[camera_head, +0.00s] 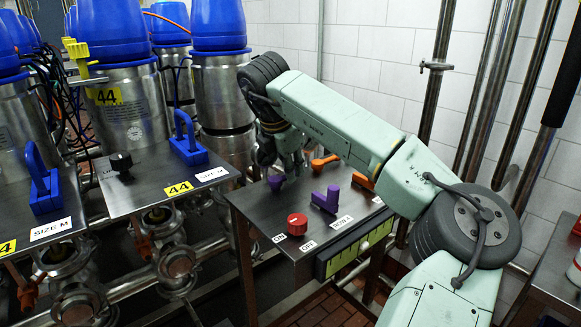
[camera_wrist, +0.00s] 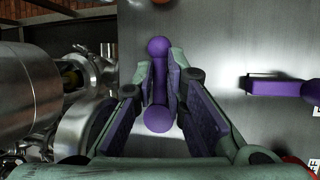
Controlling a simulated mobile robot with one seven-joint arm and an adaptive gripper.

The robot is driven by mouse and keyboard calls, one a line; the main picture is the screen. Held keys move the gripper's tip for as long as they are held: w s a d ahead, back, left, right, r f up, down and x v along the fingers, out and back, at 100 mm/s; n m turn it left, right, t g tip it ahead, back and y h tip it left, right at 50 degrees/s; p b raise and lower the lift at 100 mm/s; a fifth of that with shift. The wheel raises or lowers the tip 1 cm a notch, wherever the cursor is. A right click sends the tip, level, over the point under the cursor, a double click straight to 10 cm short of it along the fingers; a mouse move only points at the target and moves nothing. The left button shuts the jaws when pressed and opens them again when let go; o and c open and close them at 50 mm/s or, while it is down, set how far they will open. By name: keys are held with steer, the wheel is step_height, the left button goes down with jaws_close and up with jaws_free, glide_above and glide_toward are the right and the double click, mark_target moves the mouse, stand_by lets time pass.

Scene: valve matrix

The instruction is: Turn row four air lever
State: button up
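A steel valve table with a "ROW 4" label (camera_head: 341,222) stands in the middle of the head view. My gripper (camera_head: 281,165) reaches down over its far left part. In the wrist view my gripper (camera_wrist: 160,88) has its two fingers drawn in close on both sides of a purple lever (camera_wrist: 158,92), which has a round ball at each end. The purple lever (camera_head: 276,182) shows only partly under the fingers in the head view. A second purple lever (camera_head: 326,200) stands beside it on the right, and also shows in the wrist view (camera_wrist: 280,87), clear of my fingers.
A red knob (camera_head: 297,224) sits at the table's near left. Orange levers (camera_head: 325,163) stand at its back, partly behind my arm. To the left are panels with blue levers (camera_head: 187,140) and a "44" label (camera_head: 179,188). Metal pipes and blue-topped canisters crowd that side.

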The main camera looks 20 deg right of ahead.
jaws_close()
